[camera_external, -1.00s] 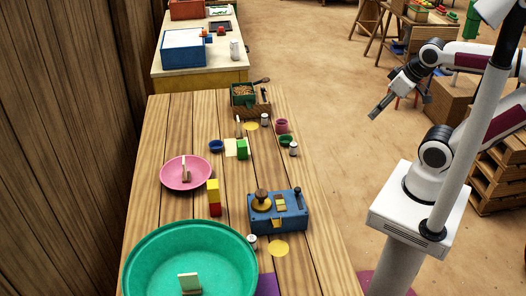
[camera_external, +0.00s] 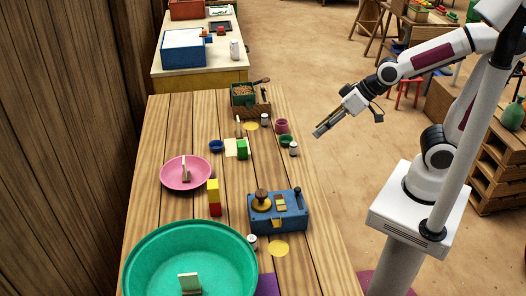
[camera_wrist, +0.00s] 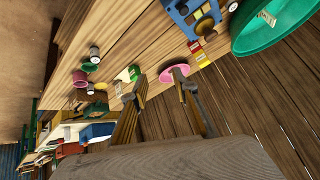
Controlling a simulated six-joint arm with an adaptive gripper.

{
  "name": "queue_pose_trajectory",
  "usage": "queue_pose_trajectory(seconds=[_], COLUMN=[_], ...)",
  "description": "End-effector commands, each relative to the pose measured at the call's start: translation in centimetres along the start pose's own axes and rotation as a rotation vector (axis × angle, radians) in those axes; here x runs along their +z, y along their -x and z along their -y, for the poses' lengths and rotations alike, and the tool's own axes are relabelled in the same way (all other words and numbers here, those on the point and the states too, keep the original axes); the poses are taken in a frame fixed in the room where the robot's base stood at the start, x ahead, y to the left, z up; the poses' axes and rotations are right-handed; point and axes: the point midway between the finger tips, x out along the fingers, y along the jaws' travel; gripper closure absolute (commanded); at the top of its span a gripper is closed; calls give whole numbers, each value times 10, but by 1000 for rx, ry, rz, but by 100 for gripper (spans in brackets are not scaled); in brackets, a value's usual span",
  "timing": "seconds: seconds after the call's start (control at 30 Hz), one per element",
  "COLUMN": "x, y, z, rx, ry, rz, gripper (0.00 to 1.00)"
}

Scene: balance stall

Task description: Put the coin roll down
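My gripper (camera_external: 321,128) hangs in the air beyond the right edge of the wooden table (camera_external: 165,130). In the wrist view, the two fingers of my gripper (camera_wrist: 160,92) stand apart with nothing visible between them. I cannot pick out a coin roll for certain.
A pink dish (camera_external: 172,178), a large green basin (camera_external: 150,244) and stacked yellow and red blocks (camera_external: 214,198) stand on the table. A plank wall (camera_external: 60,130) borders the left side.

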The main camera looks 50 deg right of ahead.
Motion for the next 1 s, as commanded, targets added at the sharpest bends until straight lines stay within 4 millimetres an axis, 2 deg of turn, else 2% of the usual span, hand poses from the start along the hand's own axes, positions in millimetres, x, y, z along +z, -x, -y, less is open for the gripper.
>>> queue_pose_trajectory(seconds=[0.27,0.53,0.77,1.0], x=[-6,-1,14,38], y=[-49,-91,-122,-149], z=[54,103,142,178], rx=[-74,-117,-135,-138], ry=[35,64,96,142], rz=[-40,-85,-128,-178], gripper=[71,71,71,71])
